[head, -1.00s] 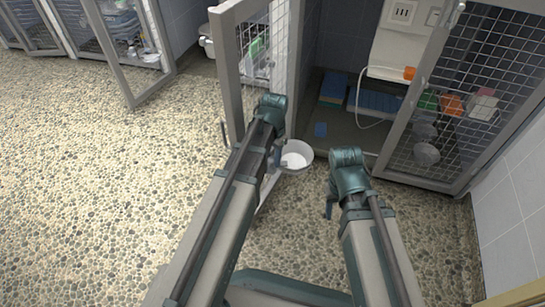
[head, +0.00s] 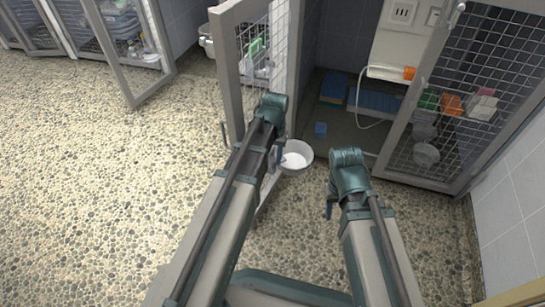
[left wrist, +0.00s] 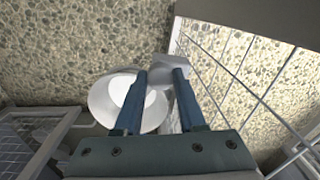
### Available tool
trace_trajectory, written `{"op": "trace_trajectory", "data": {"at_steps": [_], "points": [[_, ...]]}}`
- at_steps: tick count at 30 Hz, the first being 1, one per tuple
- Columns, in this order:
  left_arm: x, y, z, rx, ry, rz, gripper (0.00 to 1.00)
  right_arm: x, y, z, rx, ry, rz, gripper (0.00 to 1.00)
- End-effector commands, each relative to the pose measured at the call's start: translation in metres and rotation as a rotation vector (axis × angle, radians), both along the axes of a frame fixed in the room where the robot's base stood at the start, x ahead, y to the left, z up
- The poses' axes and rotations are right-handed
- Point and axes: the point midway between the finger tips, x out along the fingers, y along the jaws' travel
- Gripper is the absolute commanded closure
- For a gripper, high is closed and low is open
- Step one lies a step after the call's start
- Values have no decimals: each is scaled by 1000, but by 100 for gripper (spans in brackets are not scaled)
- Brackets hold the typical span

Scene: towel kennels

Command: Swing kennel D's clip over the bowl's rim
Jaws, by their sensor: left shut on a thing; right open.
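The bowl (head: 297,160) is pale and round, beside the open mesh door at the front of the kennel. It also shows in the left wrist view (left wrist: 100,98), left of and partly behind my fingers. My left gripper (head: 278,156) points down beside the bowl's left edge. In the left wrist view its two blue fingers (left wrist: 157,74) are shut on a pale grey piece (left wrist: 177,47), which looks like the clip and stands close to the bowl's rim. I cannot tell whether it is over the rim. My right gripper (head: 330,207) hangs empty, right of and nearer than the bowl.
The open mesh door (head: 236,75) stands close left of my left arm. Another mesh door (head: 440,110) is at the right, with small boxes behind it. A white cable (head: 358,108) hangs inside the kennel. The pebbled floor (head: 100,190) at the left is clear.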

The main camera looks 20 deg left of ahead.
Motion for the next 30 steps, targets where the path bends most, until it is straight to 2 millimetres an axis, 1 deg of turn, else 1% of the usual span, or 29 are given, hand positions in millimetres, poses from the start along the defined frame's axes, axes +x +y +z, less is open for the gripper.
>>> {"op": "trace_trajectory", "data": {"at_steps": [6,20,21,25,30], "points": [[0,0,0,0,0,53,100,0,0,0,0,0,0,50],[0,0,0,0,0,64,100,0,0,0,0,0,0,50],[0,0,0,0,0,64,54,0,0,0,0,0,0,50],[0,0,0,0,0,64,31,0,0,0,0,0,0,50],[0,0,0,0,0,63,31,0,0,0,0,0,0,50]]}}
